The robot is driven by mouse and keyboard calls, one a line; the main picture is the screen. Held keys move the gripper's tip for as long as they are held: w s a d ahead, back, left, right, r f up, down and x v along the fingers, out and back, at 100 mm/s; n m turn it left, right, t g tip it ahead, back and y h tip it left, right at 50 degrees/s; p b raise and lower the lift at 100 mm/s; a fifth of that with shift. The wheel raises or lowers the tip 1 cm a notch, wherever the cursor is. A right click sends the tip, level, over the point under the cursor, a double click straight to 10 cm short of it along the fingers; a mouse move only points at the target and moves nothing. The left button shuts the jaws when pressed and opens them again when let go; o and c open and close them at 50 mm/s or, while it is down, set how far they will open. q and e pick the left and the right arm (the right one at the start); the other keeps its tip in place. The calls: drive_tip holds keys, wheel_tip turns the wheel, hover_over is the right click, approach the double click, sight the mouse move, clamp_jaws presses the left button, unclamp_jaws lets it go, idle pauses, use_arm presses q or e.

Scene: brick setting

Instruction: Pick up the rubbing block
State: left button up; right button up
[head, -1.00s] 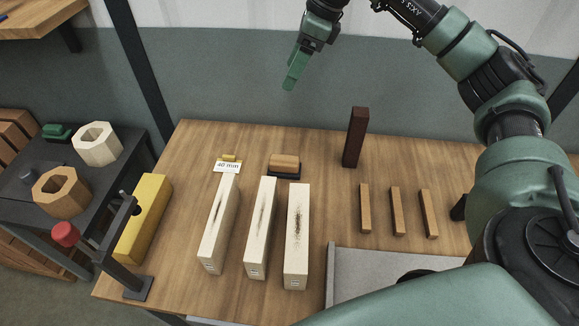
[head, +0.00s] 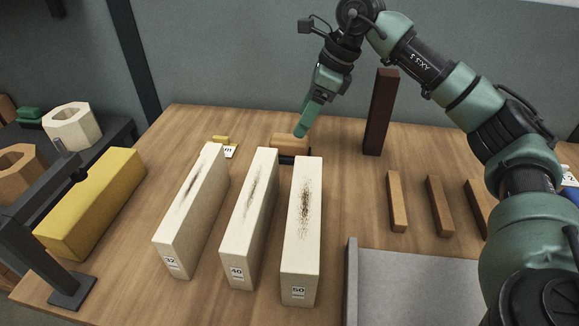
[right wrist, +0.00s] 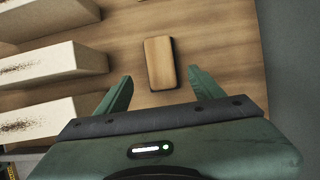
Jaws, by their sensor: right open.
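The rubbing block (head: 284,143), a wooden block with a dark base, lies on the table behind the white bricks in the head view. In the right wrist view the block (right wrist: 159,62) lies ahead of the fingertips, between their lines. My right gripper (head: 302,128) is above the block's right end in the head view, fingers pointing down. In the right wrist view the right gripper (right wrist: 161,82) is open and empty, with table between its fingers. Part of the block is hidden behind the finger in the head view. My left gripper is not in view.
Three long white bricks, including the one marked 50 (head: 302,230), stand in front of the block. A tall dark brown block (head: 381,112) stands to its right. Wooden strips (head: 397,202) and a grey tray (head: 420,290) are at the right. A yellow block (head: 92,205) is at the left.

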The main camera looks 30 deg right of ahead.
sight(290, 138)
drive_tip(key=shift+w+a+f, duration=0.1)
drive_tip(key=shift+a+f, duration=0.15)
drive_tip(key=shift+f, duration=0.45)
drive_tip(key=x, duration=0.5)
drive_tip(key=shift+w+a+f, duration=0.15)
drive_tip(key=shift+w+a, duration=0.15)
drive_tip(key=shift+w, duration=0.05)
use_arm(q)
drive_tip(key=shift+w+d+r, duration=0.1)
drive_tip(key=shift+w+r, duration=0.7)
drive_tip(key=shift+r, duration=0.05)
use_arm(e)
drive_tip(key=shift+w+a+f, duration=0.1)
drive_tip(key=shift+f, duration=0.35)
drive_tip(key=shift+f, duration=0.25)
